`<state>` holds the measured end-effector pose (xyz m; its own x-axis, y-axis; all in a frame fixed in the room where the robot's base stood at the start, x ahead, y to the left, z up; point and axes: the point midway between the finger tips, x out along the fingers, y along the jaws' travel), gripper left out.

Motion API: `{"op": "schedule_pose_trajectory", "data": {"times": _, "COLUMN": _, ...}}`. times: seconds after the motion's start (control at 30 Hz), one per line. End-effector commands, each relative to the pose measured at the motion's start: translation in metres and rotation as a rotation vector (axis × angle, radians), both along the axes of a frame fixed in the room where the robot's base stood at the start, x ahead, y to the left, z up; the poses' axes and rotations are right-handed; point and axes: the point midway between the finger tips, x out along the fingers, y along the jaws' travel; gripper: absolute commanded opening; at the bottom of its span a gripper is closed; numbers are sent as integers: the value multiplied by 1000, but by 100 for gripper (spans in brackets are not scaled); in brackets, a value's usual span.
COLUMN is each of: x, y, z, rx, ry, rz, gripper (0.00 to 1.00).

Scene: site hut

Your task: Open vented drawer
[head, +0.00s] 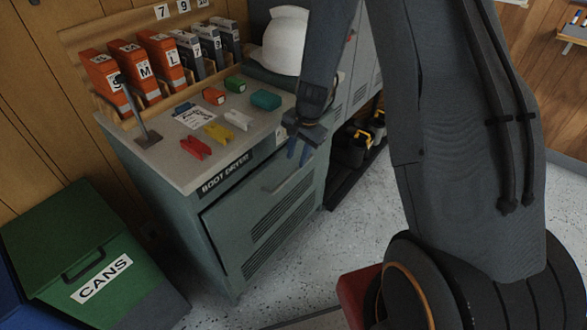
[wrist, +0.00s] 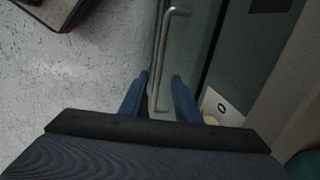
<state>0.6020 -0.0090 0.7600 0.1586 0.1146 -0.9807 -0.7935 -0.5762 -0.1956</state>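My gripper (head: 298,152) is at the right end of the handle, pointing down. In the wrist view my blue fingers (wrist: 160,97) are apart, one on each side of the handle's near end, with gaps visible. The head view does not show whether they touch it.
The cabinet top (head: 165,165) holds red, yellow, white and green small items, a stand and orange binders (head: 143,72). A white helmet (head: 285,42) sits behind. A green CANS bin (head: 85,260) stands left. Speckled floor (head: 300,260) before the drawer is clear.

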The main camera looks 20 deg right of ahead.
Motion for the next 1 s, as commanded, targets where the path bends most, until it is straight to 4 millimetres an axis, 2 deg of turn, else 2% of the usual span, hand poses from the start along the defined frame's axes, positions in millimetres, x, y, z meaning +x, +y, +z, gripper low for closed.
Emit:
{"op": "schedule_pose_trajectory", "data": {"times": 0.5, "x": 10, "y": 8, "z": -65, "rx": 0, "ry": 1, "rz": 0, "gripper": 29}}
{"op": "schedule_pose_trajectory", "data": {"times": 0.67, "x": 11, "y": 9, "z": -73, "rx": 0, "ry": 1, "rz": 0, "gripper": 29}}
{"op": "schedule_pose_trajectory", "data": {"times": 0.93, "x": 11, "y": 9, "z": -74, "rx": 1, "ry": 0, "rz": 1, "gripper": 29}}
{"op": "schedule_pose_trajectory", "data": {"times": 1.0, "x": 11, "y": 9, "z": -74, "rx": 0, "ry": 1, "rz": 1, "gripper": 19}}
